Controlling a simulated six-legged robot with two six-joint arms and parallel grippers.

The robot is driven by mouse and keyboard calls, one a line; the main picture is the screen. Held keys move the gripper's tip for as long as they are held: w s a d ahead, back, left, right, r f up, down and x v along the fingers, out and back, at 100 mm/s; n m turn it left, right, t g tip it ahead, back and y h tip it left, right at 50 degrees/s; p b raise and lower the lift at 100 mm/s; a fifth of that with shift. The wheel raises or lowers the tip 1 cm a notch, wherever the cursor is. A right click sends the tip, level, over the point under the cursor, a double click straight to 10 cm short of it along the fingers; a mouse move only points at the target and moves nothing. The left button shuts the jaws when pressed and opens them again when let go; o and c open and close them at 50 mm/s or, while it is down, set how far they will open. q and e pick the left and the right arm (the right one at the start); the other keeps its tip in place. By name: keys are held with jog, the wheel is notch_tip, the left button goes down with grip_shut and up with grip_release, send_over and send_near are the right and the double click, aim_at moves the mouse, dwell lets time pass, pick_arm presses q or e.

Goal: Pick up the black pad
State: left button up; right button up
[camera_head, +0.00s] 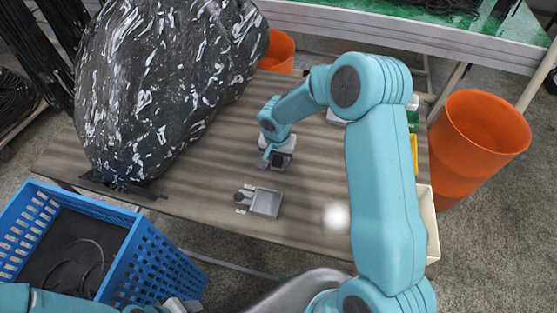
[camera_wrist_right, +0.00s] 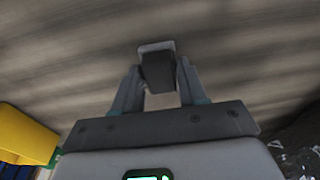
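The black pad (camera_wrist_right: 158,70) is a small dark block with a lighter grey edge, seen between the two fingers of my right gripper (camera_wrist_right: 160,82) in the right wrist view. The fingers close in on its two sides and look shut on it. In the head view my right gripper (camera_head: 279,160) points down over the middle of the wooden table (camera_head: 315,195), with a small dark block at its tips. I cannot tell whether the pad touches the table. My left arm (camera_head: 45,300) shows at the bottom left; its fingers are not clear.
A small grey metal fixture (camera_head: 264,203) lies on the table in front of the right gripper. A large black-and-white wrapped bundle (camera_head: 160,85) fills the left. A blue crate (camera_head: 165,265) stands at the lower left, an orange bin (camera_head: 470,145) at the right. A yellow item (camera_wrist_right: 25,135) is nearby.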

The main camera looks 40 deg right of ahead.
aim_at(278, 158)
jog(key=c, duration=0.3)
jog(key=shift+r, duration=0.6)
notch_tip(278, 158, up, 19)
jog(key=shift+o, duration=0.5)
